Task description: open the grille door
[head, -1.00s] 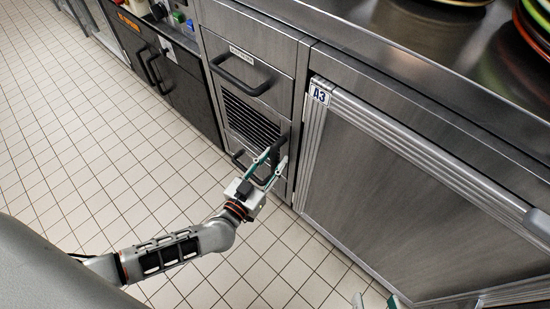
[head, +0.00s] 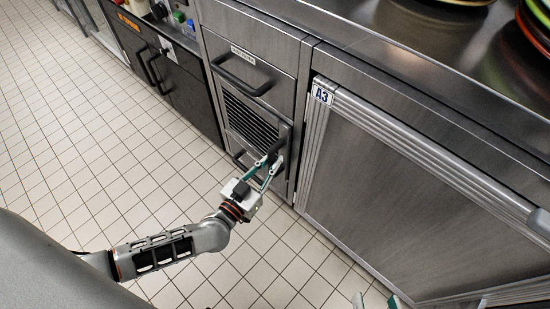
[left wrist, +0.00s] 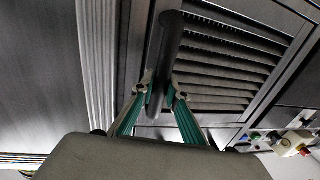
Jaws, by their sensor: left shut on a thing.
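The grille door (head: 249,119) is a steel panel with dark louvres, below a labelled drawer. It looks closed, flush with the cabinet front. Its dark upright bar handle (left wrist: 171,38) runs along the edge nearest the A3 door. My left gripper (head: 272,161) is shut on this handle, one green finger on each side; the left wrist view shows the bar between the fingertips (left wrist: 158,92). The fingers hide part of the handle in the head view. My right gripper (head: 376,302) shows only its two fingertips at the bottom edge, apart and empty.
The drawer (head: 252,58) above has a horizontal black handle (head: 238,80). The large A3 door (head: 390,190) stands to the right, and dark cabinets (head: 150,60) to the left. The tiled floor (head: 100,150) in front is clear. Plates (head: 535,35) sit on the counter.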

